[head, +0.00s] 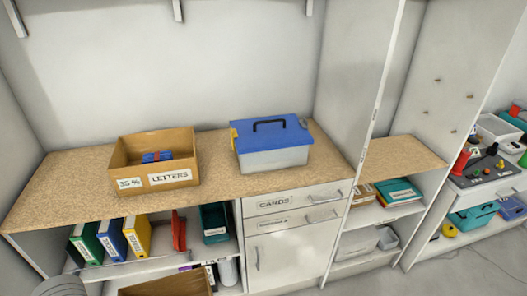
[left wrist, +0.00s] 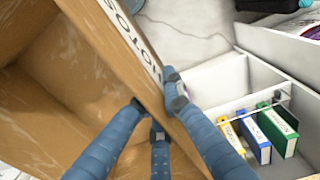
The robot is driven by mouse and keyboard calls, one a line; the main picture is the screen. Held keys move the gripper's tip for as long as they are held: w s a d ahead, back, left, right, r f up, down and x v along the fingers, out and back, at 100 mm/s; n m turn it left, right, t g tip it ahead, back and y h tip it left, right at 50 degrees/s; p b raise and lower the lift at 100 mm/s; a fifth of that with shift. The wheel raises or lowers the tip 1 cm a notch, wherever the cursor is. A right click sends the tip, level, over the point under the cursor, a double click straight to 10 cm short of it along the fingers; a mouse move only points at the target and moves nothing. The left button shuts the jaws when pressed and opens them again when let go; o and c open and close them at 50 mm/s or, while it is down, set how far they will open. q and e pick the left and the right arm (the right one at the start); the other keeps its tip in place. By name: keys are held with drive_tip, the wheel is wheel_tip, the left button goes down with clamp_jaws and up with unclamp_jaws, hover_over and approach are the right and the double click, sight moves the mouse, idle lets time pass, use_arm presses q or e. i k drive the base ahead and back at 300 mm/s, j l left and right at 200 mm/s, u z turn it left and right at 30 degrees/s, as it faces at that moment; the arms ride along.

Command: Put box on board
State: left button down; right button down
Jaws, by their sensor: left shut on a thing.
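My left gripper (left wrist: 158,103) is shut on the upper wall of an open brown cardboard box (left wrist: 75,105) in the left wrist view. Its blue fingers lie on both sides of the wall. Part of a dark-lettered white label shows on the box's outer face. The inside that shows looks empty. In the head view a brown box (head: 165,283) is cut off by the bottom edge, and it seems to be the same one. The speckled tan board (head: 70,190) is the worktop above the binder shelf. My right gripper is not in view.
An open box marked LETTERS (head: 172,178) stands on the board, with a blue-lidded clear container (head: 272,155) to its right. Bare board shows left of the LETTERS box and between the two. Several binders (head: 110,240) stand on the shelf below. A tall white panel (head: 360,80) bounds the right.

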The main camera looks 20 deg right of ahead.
sight(383, 156)
drive_tip(key=l+u, duration=0.25)
drive_tip(key=l, duration=2.6)
